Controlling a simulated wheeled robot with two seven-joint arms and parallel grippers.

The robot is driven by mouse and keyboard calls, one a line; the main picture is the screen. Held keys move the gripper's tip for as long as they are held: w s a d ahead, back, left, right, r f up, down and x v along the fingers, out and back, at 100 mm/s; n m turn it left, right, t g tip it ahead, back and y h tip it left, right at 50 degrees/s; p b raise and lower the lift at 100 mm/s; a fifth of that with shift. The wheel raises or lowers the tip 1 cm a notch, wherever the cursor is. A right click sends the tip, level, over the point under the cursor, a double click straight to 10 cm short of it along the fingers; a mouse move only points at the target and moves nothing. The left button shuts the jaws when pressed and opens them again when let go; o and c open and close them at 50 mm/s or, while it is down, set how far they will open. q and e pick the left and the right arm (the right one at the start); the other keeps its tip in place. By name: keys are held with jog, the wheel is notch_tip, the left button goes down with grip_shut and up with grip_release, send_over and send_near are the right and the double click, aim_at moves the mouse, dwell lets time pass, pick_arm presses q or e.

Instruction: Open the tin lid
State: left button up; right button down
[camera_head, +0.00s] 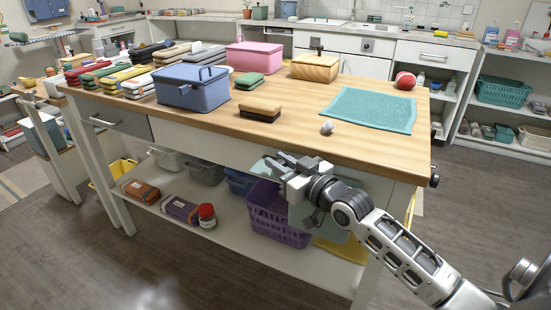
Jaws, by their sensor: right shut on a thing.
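My right gripper (278,163) is just in front of the table's front edge, below the tabletop and above the lower shelf. It looks shut on a pale green thing (258,167), which the fingers and wrist largely hide; I cannot tell its full shape. A blue lidded box (190,93) with a handle stands on the table, its lid on. A pink lidded box (253,58) and a wooden box (314,69) with a dark knob stand behind it, both closed. I cannot tell which of these is the tin. My left gripper is out of view.
The wooden table (375,148) also holds folded cloths (125,77), a brush (260,113), a teal towel (368,110), a small grey piece (327,128) and a red-and-white ball (405,80). A purple basket (275,222) and a red-lidded jar (207,215) are on the lower shelf.

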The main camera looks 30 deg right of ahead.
jog(key=shift+w+a, duration=0.1)
jog(key=shift+w, duration=0.05)
jog(key=c, duration=1.3)
grip_release()
jog(key=s+d, duration=0.2)
jog(key=s, duration=1.3)
jog(key=shift+s+d, duration=0.3)
jog(key=shift+s, duration=0.05)
